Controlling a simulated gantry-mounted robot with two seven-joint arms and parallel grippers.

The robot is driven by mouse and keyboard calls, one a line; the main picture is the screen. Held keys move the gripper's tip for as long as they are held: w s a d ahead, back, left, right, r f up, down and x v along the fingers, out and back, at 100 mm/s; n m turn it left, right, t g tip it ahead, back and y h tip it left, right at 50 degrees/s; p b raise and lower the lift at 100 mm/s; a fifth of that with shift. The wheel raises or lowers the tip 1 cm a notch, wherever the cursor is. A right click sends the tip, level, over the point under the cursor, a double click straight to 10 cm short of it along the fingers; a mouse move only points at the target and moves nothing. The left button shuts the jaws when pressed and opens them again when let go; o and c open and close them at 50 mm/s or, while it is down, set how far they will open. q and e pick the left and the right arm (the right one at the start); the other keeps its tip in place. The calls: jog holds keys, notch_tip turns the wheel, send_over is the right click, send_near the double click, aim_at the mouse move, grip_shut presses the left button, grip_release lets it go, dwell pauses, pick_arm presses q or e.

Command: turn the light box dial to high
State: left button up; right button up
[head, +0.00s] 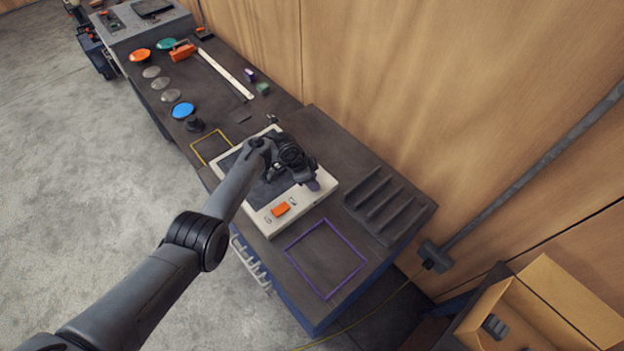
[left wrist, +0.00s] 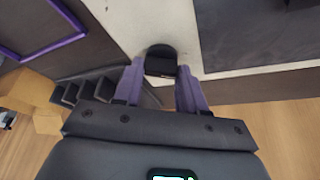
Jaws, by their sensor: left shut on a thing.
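The light box (head: 262,219) is a cream box with a dark panel and an orange switch (head: 280,209), lying on the dark bench. My left gripper (head: 314,186) is at its right end in the head view, where the arm and hand hide the dial. In the left wrist view, the dial (left wrist: 160,60) is a small round black knob on the cream face (left wrist: 118,18). My left gripper (left wrist: 160,82) has its purple fingers on both sides of the dial and is shut on it. The dial's setting marks cannot be read. My right gripper is not in view.
A dark slotted rack (head: 390,207) stands right of the light box. A purple outline (head: 325,297) marks bare bench in front of the rack. Coloured discs, including a blue one (head: 183,110), lie farther up the bench. A cardboard box (head: 560,300) is at lower right.

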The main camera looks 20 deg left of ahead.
pick_arm(q)
jog(key=o, duration=1.1)
jog(key=shift+c, duration=0.2)
jog(key=shift+r, duration=0.1)
jog(key=p+v, duration=0.3)
jog(key=v, duration=0.7)
jog(key=shift+r, duration=0.3)
jog(key=shift+s+a, duration=0.1)
